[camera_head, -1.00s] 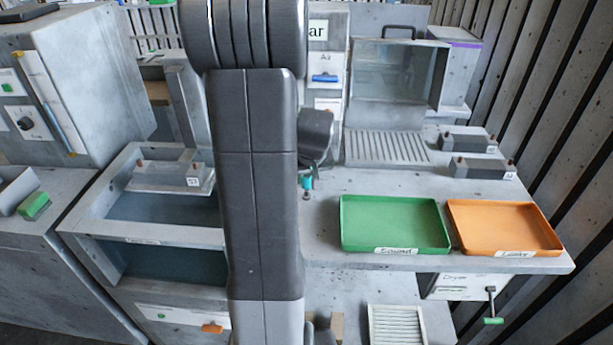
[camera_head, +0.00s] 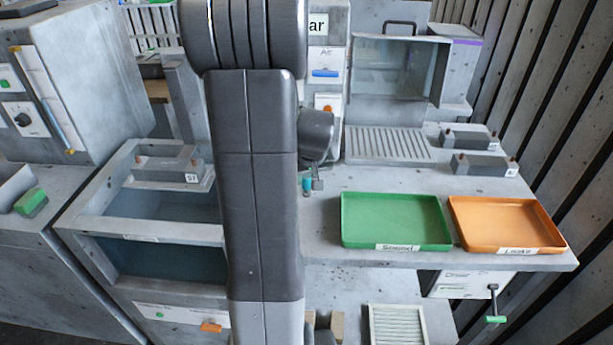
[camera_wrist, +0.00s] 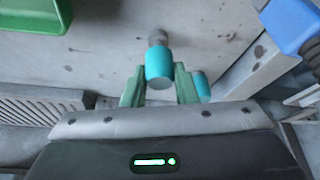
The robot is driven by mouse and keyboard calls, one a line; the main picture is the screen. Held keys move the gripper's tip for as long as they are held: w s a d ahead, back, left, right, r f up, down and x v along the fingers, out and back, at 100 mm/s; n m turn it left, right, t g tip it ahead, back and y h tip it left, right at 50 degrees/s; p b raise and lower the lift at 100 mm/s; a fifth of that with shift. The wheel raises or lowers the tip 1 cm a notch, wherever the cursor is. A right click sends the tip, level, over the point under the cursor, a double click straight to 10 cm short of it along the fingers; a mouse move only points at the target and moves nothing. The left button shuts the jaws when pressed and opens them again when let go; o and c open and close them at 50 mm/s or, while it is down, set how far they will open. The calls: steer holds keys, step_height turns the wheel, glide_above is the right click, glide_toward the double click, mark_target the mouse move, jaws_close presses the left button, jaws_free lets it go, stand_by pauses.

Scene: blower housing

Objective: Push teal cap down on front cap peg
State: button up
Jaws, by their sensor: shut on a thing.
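In the wrist view a teal cap (camera_wrist: 159,64) sits between the two green fingers of my gripper (camera_wrist: 160,72), which is shut on it. A small grey knob-like piece (camera_wrist: 157,37) meets the cap's far end; I cannot tell whether this is the front cap peg or how far the cap is seated. A second teal piece (camera_wrist: 202,86) shows just right of the right finger, partly hidden. In the head view one teal piece (camera_head: 307,185) shows beside my arm above the bench; my arm hides most of the gripper and whatever is left of it.
A green tray (camera_head: 395,246) and an orange tray (camera_head: 507,248) stand on the bench (camera_head: 325,235) to the right. Two grey blocks with pegs (camera_head: 468,138) (camera_head: 483,166) stand behind them. An open basin (camera_head: 80,225) is at left. A blue part (camera_wrist: 288,22) shows top right in the wrist view.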

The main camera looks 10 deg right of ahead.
steer(key=shift+f, duration=0.1)
stand_by(0.3)
steer(key=shift+f+b, duration=0.45)
steer(key=shift+b, duration=0.1)
steer(key=shift+f+b, duration=0.35)
steer(key=shift+b, duration=0.15)
stand_by(0.6)
steer(key=o, duration=1)
steer(key=shift+o, duration=0.2)
steer(key=v, duration=1.4)
steer(key=shift+f, duration=0.1)
